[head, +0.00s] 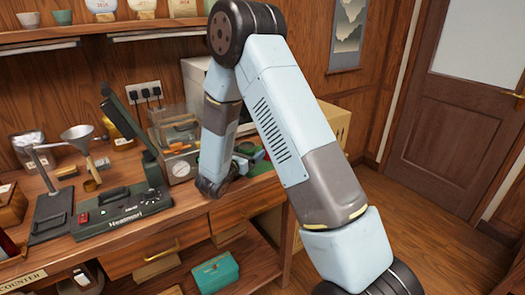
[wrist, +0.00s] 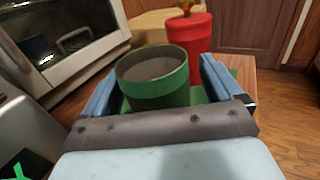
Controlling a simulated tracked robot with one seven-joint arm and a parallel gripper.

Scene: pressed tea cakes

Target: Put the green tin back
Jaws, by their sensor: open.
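The green tin (wrist: 158,88) stands upright in the wrist view, with a grey round top inside its green rim. My gripper (wrist: 165,82) is open, with one blue finger on each side of the tin. I cannot tell whether either finger touches it. A red tin (wrist: 188,40) with a gold-coloured knob stands just behind the green tin. A green surface (wrist: 232,86) shows beside the right finger. In the head view my arm hides most of this spot, and only some green (head: 245,150) shows past it.
A microwave-like oven (wrist: 72,38) stands close on the left in the wrist view, with a cardboard box (wrist: 165,24) behind. The counter's edge is on the right. In the head view a heat sealer (head: 122,208), a funnel stand (head: 78,140) and a teal box (head: 216,271) below show.

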